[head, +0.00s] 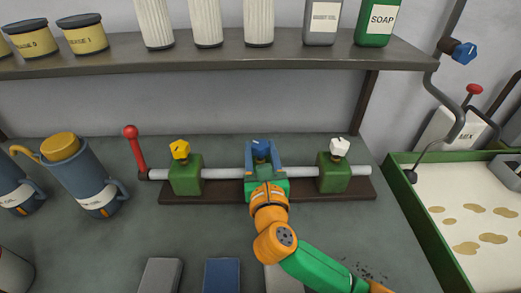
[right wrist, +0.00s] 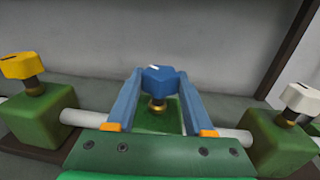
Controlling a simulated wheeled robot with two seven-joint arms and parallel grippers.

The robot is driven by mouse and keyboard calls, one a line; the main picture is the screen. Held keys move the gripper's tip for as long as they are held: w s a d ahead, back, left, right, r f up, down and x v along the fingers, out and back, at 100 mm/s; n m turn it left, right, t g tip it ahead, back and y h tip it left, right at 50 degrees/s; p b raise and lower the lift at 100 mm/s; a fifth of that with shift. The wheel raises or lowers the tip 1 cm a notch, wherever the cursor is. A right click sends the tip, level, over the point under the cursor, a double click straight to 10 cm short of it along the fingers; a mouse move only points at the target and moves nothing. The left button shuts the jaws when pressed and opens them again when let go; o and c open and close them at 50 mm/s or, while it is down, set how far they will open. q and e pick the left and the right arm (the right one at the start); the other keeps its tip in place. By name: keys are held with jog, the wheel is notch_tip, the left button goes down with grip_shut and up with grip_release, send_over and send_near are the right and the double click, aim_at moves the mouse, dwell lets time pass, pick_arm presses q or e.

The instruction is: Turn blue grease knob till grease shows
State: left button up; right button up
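The blue knob (head: 262,146) stands on the middle green block of a grey pipe on the bench. It also shows in the right wrist view (right wrist: 160,78), on a brass stem. My right gripper (head: 262,152) has its two blue fingers on either side of the knob, and the knob fills the gap at the fingertips. It looks shut on the knob. The middle block is mostly hidden behind the gripper. No grease is visible around the knob. My left gripper is not in view.
A yellow knob (head: 180,149) and a white knob (head: 340,147) stand on the neighbouring blocks. A red-ended lever (head: 135,150) is at the pipe's left end. Another blue knob (head: 464,53) is on a pipe at upper right. Jugs stand left; a shelf (head: 220,58) spans above.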

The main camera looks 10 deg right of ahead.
grip_shut()
jog(key=shift+d+r+n+y+p, duration=0.15)
jog(key=shift+n+y+p, duration=0.7)
jog(key=shift+y, duration=0.45)
jog(key=n+y+p, duration=0.2)
jog(key=y, duration=0.1)
jog(key=shift+d+n+y, duration=0.1)
jog(key=shift+n+y, duration=0.15)
jog(key=shift+y, duration=0.05)
jog(key=n+g+y+p, duration=0.1)
jog(key=y, duration=0.1)
jog(key=shift+n+y, duration=0.4)
jog(key=shift+w+d+n+g+y+p, duration=0.1)
jog(key=shift+n+g+y+p, duration=0.2)
jog(key=shift+n+g+y, duration=0.7)
jog(key=n+y, duration=0.1)
jog(key=n+g+y+b, duration=0.1)
jog(key=y, duration=0.1)
jog(key=shift+f+g, duration=0.3)
jog(key=shift+n+g+y+b, duration=1.05)
jog(key=shift+n+g+y, duration=0.25)
jog(key=shift+g+y, duration=0.3)
jog(key=shift+r, duration=0.1)
